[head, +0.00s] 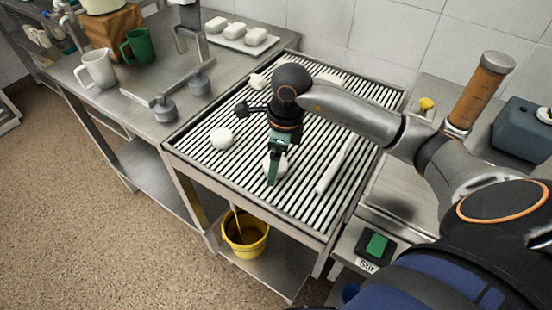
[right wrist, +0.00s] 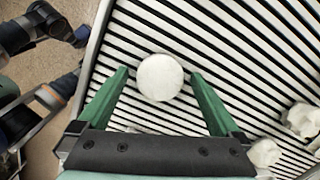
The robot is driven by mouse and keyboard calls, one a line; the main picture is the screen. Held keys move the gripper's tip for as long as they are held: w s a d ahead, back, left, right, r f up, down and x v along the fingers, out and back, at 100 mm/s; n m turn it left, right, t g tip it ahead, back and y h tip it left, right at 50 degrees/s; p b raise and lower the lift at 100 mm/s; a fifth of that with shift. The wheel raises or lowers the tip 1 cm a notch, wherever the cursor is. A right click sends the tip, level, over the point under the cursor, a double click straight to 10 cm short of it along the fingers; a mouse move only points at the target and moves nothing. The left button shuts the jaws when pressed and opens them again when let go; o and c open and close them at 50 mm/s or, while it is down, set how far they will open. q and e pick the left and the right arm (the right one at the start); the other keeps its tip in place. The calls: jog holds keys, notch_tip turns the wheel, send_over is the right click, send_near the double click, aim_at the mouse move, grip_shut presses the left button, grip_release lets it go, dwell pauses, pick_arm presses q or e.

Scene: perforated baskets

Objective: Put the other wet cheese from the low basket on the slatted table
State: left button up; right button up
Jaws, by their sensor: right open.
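The slatted table (head: 225,170) stands in the middle of the head view, with dark gaps between pale slats. One round white cheese (head: 221,138) lies on its left part. A second white cheese (head: 283,165) lies on the slats, partly hidden behind my right gripper (head: 273,180). In the right wrist view, a round white cheese (right wrist: 160,77) lies on the slats between and just beyond the spread green fingers of my right gripper (right wrist: 160,85). The gripper is open and holds nothing. My left gripper is not in view. I see no low basket.
White lumps (head: 257,80) lie at the table's back, and a white bar (head: 335,170) on its right. A yellow bucket (head: 245,235) stands below. The left counter holds mugs (head: 139,47) and a tray (head: 240,42) of white blocks. A green switch (head: 376,244) is at front right.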

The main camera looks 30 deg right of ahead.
aim_at(283, 163)
notch_tip(283, 163, up, 12)
jog(key=s+d, duration=0.1)
jog(key=shift+d, duration=0.1)
dwell(0.4)
